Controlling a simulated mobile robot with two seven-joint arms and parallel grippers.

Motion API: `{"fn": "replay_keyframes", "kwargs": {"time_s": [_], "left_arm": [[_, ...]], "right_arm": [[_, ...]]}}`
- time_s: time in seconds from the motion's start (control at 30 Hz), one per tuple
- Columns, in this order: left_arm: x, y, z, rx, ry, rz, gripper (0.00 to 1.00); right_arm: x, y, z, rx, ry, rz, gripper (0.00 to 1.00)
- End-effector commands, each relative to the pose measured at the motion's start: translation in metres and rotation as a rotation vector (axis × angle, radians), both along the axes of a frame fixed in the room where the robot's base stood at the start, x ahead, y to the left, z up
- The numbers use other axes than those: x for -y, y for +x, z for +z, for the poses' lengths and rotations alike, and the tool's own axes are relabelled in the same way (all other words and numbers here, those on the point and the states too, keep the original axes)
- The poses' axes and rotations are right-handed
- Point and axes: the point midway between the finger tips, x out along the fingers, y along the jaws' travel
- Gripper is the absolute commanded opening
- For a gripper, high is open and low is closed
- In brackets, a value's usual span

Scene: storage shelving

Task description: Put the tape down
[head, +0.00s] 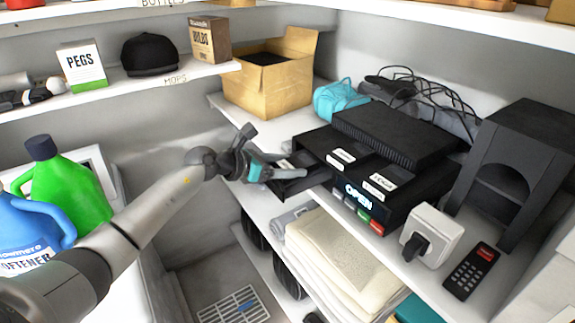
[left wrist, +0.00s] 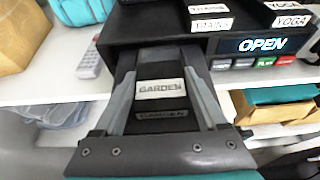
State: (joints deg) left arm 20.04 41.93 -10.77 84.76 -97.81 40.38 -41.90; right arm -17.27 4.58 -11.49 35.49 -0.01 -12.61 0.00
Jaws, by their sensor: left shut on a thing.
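A black tape with a white GARDEN label (left wrist: 161,89) lies between the two grey fingers of my left gripper (left wrist: 165,58), which is shut on it. In the head view my left gripper (head: 285,172) is at the front left of the black player (head: 345,205), by the shelf edge. The tape's far end is close to the player's dark front; I cannot tell if it touches anything. Two other labelled tapes, TRAINS (left wrist: 209,24) and YOGA (left wrist: 286,19), lie on the player. My right gripper is not in view.
A lit OPEN display (left wrist: 262,44) is on the player's front. A ribbed black box (head: 395,135), a teal bag (head: 340,100) and a cardboard box (head: 268,88) stand behind. A white plug block (head: 432,233), remote (head: 470,272) and dark stand (head: 520,160) crowd the right. Folded cloth (head: 345,260) lies below.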

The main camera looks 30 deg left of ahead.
Motion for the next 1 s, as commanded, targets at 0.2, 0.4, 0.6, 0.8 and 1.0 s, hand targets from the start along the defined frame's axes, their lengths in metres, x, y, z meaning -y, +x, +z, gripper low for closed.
{"fn": "replay_keyframes", "kwargs": {"time_s": [0.2,0.4,0.6,0.8,1.0], "left_arm": [[0.0,0.0,-0.003,0.0,0.0,0.0,0.88],[0.0,0.0,-0.002,0.0,0.0,0.0,1.0],[-0.006,-0.009,0.004,0.0,0.003,0.001,1.0],[-0.022,-0.035,0.015,-0.002,0.003,0.001,1.0],[-0.035,-0.059,0.026,-0.003,0.002,0.001,1.0]], "right_arm": [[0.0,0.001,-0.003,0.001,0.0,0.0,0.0],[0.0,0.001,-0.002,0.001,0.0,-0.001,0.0],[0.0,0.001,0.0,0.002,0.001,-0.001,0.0],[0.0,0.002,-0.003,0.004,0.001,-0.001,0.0],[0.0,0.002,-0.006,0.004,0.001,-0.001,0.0]]}}
